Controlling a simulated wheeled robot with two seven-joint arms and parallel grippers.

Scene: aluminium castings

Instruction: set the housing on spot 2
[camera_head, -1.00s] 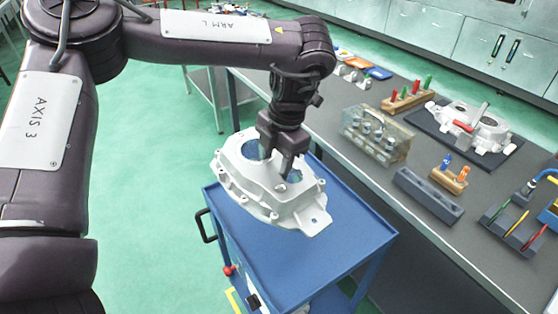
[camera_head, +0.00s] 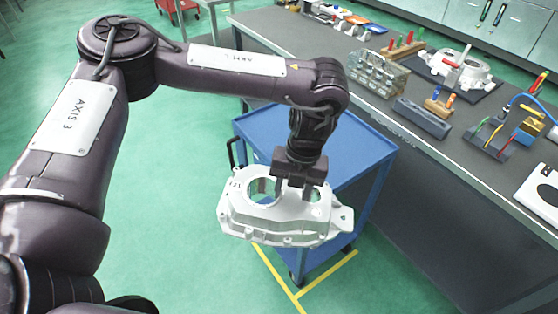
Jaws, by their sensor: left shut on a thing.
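The housing (camera_head: 275,224), a pale cast metal part with large round openings and a flanged edge, hangs in the air from my left gripper (camera_head: 293,190). The left gripper is shut on the housing's wall between the openings, and its fingertips are partly hidden there. The housing is roughly level, in front of the blue cart's near edge in the picture and above the green floor. No label reading spot 2 can be made out. A white plate with a dark mark (camera_head: 541,192) lies on the grey bench at the right edge, partly cut off. My right gripper is out of view.
The blue cart (camera_head: 345,150) has a bare top. The grey bench (camera_head: 420,140) carries another casting on a dark mat (camera_head: 455,68), a clear box (camera_head: 378,72), a dark slotted block (camera_head: 422,118) and tool racks. Bare bench lies left of the white plate.

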